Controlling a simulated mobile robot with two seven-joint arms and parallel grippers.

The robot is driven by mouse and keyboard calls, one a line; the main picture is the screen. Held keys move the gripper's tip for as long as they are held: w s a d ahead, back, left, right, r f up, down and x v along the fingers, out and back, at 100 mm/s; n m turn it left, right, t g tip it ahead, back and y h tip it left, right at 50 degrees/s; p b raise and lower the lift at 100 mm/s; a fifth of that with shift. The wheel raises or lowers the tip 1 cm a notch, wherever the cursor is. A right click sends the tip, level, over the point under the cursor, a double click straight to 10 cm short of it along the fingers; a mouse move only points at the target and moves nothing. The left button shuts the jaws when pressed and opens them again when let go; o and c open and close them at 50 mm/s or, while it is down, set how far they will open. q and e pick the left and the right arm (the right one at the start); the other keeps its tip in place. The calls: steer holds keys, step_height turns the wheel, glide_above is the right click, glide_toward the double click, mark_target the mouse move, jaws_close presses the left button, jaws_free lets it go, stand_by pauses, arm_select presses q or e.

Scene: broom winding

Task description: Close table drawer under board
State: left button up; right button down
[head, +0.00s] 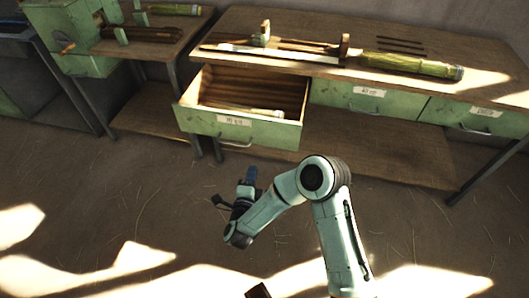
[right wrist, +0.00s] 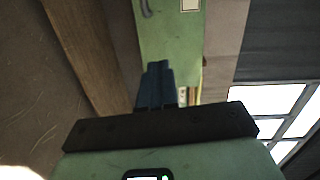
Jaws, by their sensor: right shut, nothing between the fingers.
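The green table drawer (head: 238,130) is pulled out from under the left part of the wooden table. A pale rod-like item (head: 240,109) lies inside it. Its front carries a white label and a metal handle (head: 235,144). My right gripper (head: 250,176) is shut and empty, below and in front of the drawer front in the head view, apart from it. In the right wrist view the shut dark fingers (right wrist: 157,85) point toward a green drawer front (right wrist: 170,35), overlapping its lower part; I cannot tell if they touch. My left gripper is not in view.
The wooden table top (head: 290,30) holds a board, thin rods and a yellow-green bundle (head: 412,65). Two other green drawers, one labelled (head: 365,100) and one at right (head: 475,115), are shut. A green machine (head: 65,35) stands at left. The floor in front is open.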

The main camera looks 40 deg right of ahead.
steer(key=d+r+m+h, duration=0.1)
steer(key=m+h, duration=0.1)
steer(key=b, duration=0.1)
glide_toward(267, 133)
steer(key=shift+g, duration=0.3)
steer(key=x, duration=0.2)
steer(key=b+x, duration=0.1)
steer(key=x, duration=0.3)
steer(key=shift+a+r, duration=0.1)
steer(key=shift+r, duration=0.2)
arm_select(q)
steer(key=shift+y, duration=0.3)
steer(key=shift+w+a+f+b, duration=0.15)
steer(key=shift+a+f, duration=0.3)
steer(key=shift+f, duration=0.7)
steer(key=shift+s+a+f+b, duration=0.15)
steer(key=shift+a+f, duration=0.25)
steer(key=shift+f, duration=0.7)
arm_select(e)
steer(key=shift+w+d, duration=0.35)
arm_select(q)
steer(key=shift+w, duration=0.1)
arm_select(e)
steer(key=shift+w+d, duration=0.1)
